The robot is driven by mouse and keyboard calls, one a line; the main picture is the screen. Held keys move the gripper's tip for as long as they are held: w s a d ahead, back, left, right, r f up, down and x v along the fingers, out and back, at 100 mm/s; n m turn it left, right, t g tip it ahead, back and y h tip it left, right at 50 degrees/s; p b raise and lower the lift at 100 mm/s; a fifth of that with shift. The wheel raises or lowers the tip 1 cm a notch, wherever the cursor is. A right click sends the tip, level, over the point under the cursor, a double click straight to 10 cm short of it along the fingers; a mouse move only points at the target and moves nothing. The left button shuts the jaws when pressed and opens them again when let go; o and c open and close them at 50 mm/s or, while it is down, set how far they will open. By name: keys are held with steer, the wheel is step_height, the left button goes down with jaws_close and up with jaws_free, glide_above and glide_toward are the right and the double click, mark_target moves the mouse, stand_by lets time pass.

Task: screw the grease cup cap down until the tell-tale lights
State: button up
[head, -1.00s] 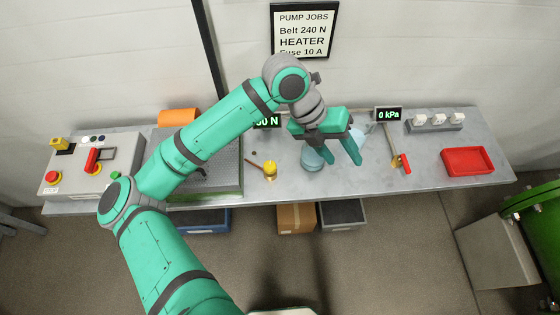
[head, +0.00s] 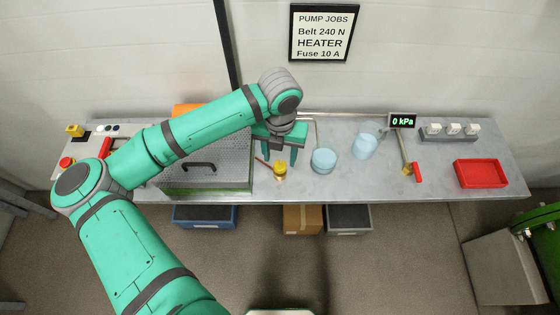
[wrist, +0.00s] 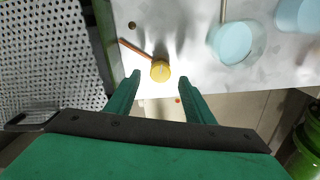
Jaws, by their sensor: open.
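The yellow grease cup cap (head: 280,174) stands upright near the front edge of the bench, with a copper-coloured pipe (wrist: 136,49) running to it. In the wrist view the cap (wrist: 160,70) lies between the two fingertips, with space on both sides. My gripper (head: 281,152) is open and empty, fingers pointing down, above or just behind the cap. I cannot tell the exact height gap. A small orange-red dot (wrist: 178,100) shows near the cap at the bench edge, and I cannot tell whether it is the tell-tale or lit.
Blue-tinted glass vessels (head: 324,161) stand right of the cap. A perforated cover with a black handle (head: 199,166) is close on the left. A gauge reading 0 kPa (head: 402,121), a red-handled valve (head: 417,172) and a red tray (head: 481,174) are farther right.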

mark_target(280, 165)
steer(key=shift+f, duration=1.95)
steer(key=shift+c, duration=0.2)
steer(key=c, duration=1)
steer(key=m, duration=0.5)
steer(key=shift+m, duration=2.5)
